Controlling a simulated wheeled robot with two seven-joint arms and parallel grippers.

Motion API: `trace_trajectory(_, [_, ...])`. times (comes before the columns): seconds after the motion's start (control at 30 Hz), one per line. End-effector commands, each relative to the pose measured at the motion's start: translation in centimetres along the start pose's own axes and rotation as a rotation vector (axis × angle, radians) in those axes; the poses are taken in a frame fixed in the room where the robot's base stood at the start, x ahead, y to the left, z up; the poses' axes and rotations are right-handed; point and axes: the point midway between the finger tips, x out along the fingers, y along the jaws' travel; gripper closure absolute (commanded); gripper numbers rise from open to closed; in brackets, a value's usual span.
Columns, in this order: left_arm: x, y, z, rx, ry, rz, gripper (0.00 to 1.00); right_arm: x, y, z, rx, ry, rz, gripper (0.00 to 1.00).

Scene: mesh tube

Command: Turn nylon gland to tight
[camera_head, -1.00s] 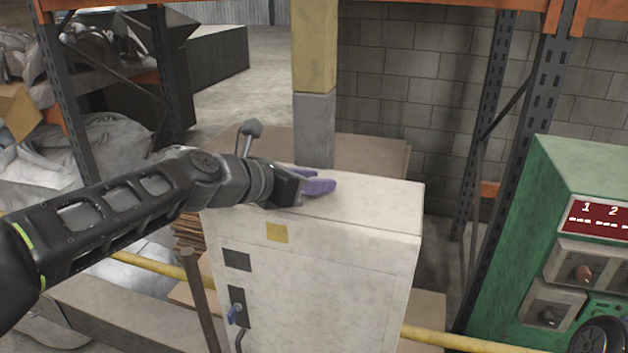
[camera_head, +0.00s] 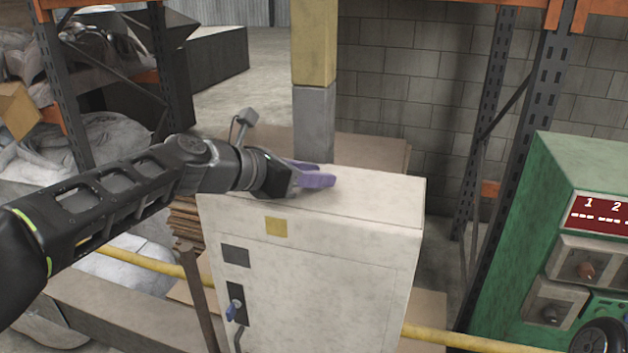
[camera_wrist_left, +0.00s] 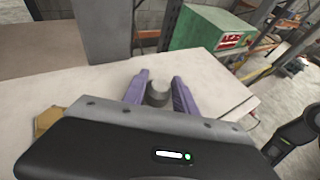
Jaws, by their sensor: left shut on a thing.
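The gland, a small grey round cap (camera_wrist_left: 158,92), stands on the top of a pale cabinet (camera_head: 330,270) in the left wrist view. My left gripper (camera_head: 320,178) is over the cabinet top in the head view, its purple fingers pointing right. In the left wrist view the fingers of the left gripper (camera_wrist_left: 160,88) lie on both sides of the cap and are shut on it. The gland's lower part is hidden, and the head view does not show the gland behind the fingers. My right gripper is not in view.
A green control box (camera_head: 530,230) with a red display stands at the right. A yellow and grey post (camera_head: 314,110) rises behind the cabinet. A yellow rail (camera_head: 150,262) runs low across the scene. Dark rack uprights (camera_head: 485,130) stand behind.

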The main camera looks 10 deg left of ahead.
Motion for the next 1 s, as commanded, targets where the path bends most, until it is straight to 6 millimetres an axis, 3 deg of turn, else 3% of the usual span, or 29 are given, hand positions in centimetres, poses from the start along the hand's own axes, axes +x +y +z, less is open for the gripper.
trace_trajectory(0.2, [0.1,0.3,-0.2,0.054,0.003,-0.132,1.0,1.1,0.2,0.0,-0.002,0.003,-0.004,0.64])
trace_trajectory(0.6, [0.0,0.3,0.1,0.17,0.002,-0.415,1.0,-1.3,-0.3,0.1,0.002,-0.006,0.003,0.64])
trace_trajectory(1.0, [0.0,0.2,0.0,0.223,0.0,-0.534,1.0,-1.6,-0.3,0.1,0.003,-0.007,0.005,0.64])
